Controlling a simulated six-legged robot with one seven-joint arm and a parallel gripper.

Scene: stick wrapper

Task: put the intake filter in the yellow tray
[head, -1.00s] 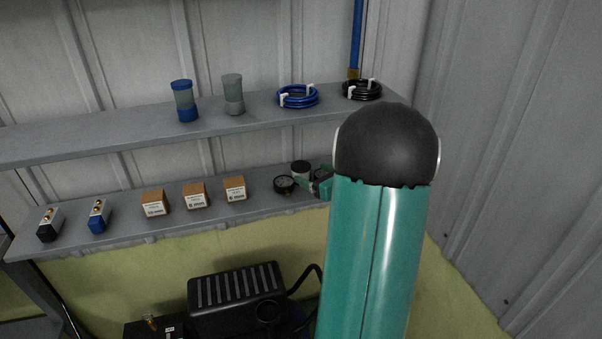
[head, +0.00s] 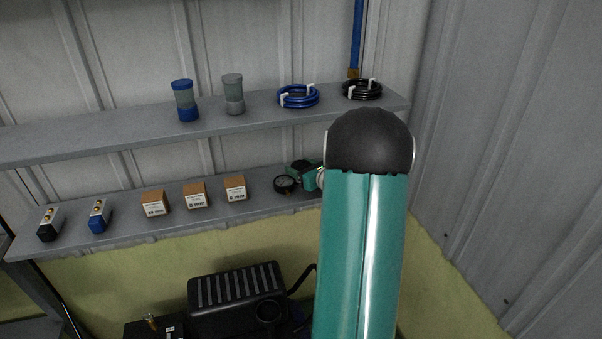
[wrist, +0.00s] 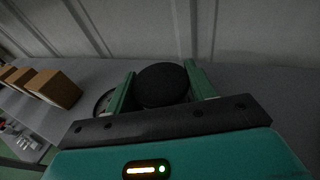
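The intake filter appears to be the round black-topped piece (wrist: 162,85) in the wrist view, standing on the lower shelf. My gripper (wrist: 160,82) has one green finger on each side of it. The fingers are spread wide, with the piece between them; I see no clear grip on it. In the head view my gripper (head: 308,174) is at the right part of the lower shelf, partly hidden behind my arm, and it covers most of the filter. I do not see the yellow tray in either view.
A round gauge (head: 286,184) stands close left of my gripper. Several small brown boxes (head: 195,195) and two fittings (head: 99,216) are further left on the lower shelf (head: 260,205). The upper shelf (head: 140,135) overhangs. A black machine (head: 236,300) is below.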

